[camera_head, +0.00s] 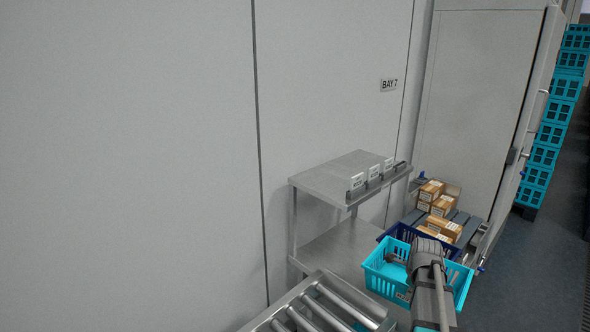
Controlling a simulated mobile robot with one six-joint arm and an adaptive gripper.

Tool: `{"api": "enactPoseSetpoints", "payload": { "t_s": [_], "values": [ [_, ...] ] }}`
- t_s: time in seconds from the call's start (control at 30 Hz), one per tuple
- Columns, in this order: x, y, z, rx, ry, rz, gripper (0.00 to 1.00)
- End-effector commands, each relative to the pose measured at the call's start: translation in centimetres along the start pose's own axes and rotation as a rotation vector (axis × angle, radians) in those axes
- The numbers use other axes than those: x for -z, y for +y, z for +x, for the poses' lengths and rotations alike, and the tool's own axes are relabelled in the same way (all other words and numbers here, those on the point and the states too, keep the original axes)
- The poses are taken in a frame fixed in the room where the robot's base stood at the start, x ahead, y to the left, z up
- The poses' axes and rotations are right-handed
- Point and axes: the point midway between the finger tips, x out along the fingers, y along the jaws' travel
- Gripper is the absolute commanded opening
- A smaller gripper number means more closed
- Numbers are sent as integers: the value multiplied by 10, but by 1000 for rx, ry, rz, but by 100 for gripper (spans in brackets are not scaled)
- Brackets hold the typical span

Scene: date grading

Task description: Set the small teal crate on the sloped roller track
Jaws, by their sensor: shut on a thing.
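The small teal crate (382,283) hangs at the lower right in the head view, with slotted walls. My arm crosses in front of it and hides its middle. My gripper (394,260) is shut on the teal crate; the exact grip at the wall is largely hidden. The roller track (318,304), with metal rollers in a grey frame, enters at the bottom edge, left of the crate. The crate appears to be held beside and above the track's right end; I cannot tell the gap between them.
A steel bench (332,250) with an upper shelf (335,180) and small label cards (374,172) stands behind the track. A dark blue crate (402,231) is just behind the teal one. Cardboard boxes (441,206) lie beyond. Teal crates (545,135) are stacked at far right.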

Motion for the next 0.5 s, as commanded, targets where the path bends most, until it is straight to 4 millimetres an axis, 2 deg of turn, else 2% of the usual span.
{"api": "enactPoseSetpoints", "payload": {
  "t_s": [0.03,0.3,0.5],
  "values": [
    [-1,-2,-11,1,0,0,0],
    [-4,-5,-35,1,0,0,0],
    [-4,-6,-44,1,0,0,0]
  ]
}}
